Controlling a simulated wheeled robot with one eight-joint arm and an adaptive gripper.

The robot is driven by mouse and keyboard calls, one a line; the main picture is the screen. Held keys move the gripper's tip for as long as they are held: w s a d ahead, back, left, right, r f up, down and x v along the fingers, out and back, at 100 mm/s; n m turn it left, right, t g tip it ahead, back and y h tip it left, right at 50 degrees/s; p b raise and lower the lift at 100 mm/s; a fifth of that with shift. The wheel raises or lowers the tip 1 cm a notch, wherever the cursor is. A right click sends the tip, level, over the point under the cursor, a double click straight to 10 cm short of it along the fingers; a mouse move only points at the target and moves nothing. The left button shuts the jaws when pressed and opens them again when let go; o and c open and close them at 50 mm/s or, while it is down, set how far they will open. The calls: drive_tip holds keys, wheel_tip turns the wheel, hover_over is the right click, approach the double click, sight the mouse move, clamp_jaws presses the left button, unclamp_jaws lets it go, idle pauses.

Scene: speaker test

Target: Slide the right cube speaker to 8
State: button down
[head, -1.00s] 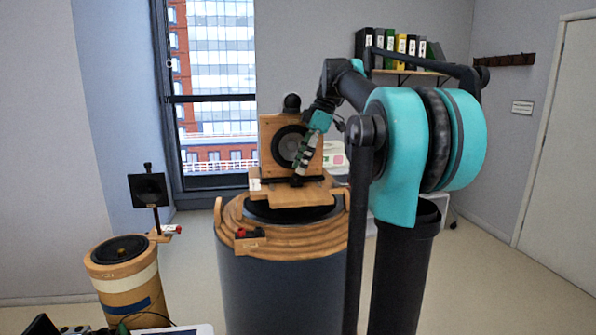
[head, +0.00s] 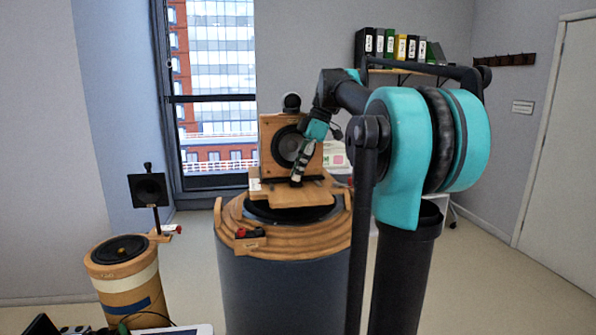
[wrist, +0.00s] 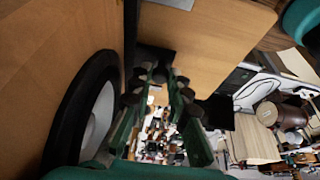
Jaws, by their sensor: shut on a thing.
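The right cube speaker (head: 273,130) is a wooden box with a dark round cone and a black ball-like top. It stands upright on a wooden platform on the large dark drum (head: 285,285). My gripper (head: 297,180) points down at the foot of its front face. In the wrist view the fingers (wrist: 158,85) close at a dark piece by the speaker's base, with the black cone ring (wrist: 85,110) beside them. The exact contact is partly hidden. A small white label (head: 254,184) sits at the platform's left; I cannot read an 8 anywhere.
A smaller black speaker (head: 149,189) stands on a post by a wooden drum (head: 125,285) at left. A red and black piece (head: 250,233) sits on the big drum's front rim. A binder shelf (head: 400,72) hangs behind my arm. Floor between the drums is open.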

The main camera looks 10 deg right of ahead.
drive_tip(key=shift+w, duration=2.2)
drive_tip(key=shift+r, duration=0.1)
drive_tip(key=c, duration=1.4)
unclamp_jaws()
drive_tip(key=shift+c, duration=0.2)
drive_tip(key=v, duration=1.2)
drive_tip(key=shift+s+d, duration=0.1)
drive_tip(key=shift+s, duration=0.05)
